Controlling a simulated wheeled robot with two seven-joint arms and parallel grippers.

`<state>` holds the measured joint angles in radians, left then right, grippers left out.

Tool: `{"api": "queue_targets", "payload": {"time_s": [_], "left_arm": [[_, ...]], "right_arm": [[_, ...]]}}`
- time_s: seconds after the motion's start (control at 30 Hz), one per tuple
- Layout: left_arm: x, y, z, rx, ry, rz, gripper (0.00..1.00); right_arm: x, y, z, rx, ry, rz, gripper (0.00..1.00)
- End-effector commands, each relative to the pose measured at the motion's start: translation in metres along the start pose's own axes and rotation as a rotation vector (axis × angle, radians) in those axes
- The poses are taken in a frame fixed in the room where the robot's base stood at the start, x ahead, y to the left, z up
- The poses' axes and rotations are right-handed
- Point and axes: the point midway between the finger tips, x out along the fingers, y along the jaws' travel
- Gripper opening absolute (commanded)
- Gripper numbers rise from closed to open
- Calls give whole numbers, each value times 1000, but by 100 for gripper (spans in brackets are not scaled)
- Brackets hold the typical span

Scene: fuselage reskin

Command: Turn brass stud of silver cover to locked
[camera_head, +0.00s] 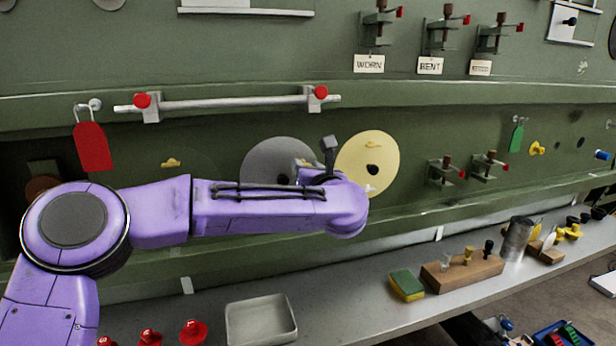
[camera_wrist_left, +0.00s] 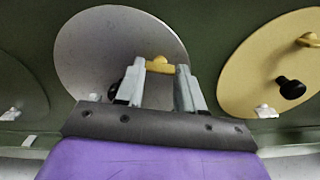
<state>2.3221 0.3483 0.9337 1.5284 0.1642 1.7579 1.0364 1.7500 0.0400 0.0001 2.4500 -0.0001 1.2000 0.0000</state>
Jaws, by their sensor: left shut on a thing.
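The silver cover (camera_head: 268,158) is a round grey disc on the green fuselage wall, partly hidden behind my left arm. It fills the upper left of the left wrist view (camera_wrist_left: 95,50). Its brass stud (camera_wrist_left: 160,66) shows between the fingertips of my left gripper (camera_wrist_left: 157,74), which is shut on it. A dark knob (camera_wrist_left: 115,88) on the cover is partly hidden by the left finger. The stud's lock state cannot be read. My right gripper is not in view.
A pale yellow cover (camera_head: 380,150) with its own brass stud (camera_head: 371,145) and black knob (camera_head: 372,170) sits close to the right. A red tag (camera_head: 90,147) hangs at left. The shelf below holds a grey tray (camera_head: 260,322), a sponge (camera_head: 407,285) and a wooden block (camera_head: 462,272).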

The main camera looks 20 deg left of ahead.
Motion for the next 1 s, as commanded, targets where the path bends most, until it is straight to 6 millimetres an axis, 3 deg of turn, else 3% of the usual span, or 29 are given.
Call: {"api": "queue_targets", "payload": {"time_s": [0.6, 1.0], "left_arm": [[0, 1, 2, 564, -1, 8, 7], [0, 1, 1, 791, 0, 9, 7]], "right_arm": [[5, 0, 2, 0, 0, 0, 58], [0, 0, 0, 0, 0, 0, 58]]}}
